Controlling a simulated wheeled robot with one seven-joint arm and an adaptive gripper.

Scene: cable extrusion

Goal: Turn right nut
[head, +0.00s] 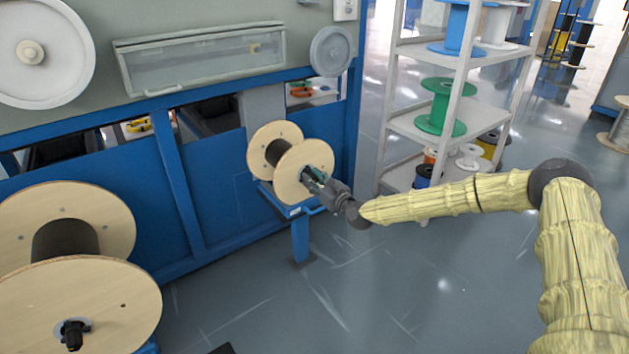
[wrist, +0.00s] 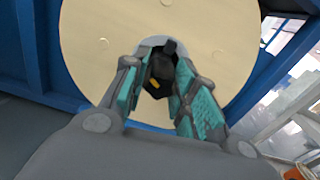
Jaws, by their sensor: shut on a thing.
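The right nut is a dark piece at the hub of the right spool's wooden front flange (head: 290,180). In the wrist view the nut (wrist: 161,68) shows between the green-padded fingers, in front of the pale flange (wrist: 215,25). My gripper (head: 307,174) reaches in from the right and is shut on the nut; the wrist view shows its fingertips (wrist: 157,72) at both sides of it. In the head view my fingers hide the nut.
A large left spool (head: 110,300) with its own dark nut (head: 73,335) stands at the lower left. A blue stand (head: 300,238) is under the right spool. A shelf rack (head: 405,120) with coloured spools stands to the right.

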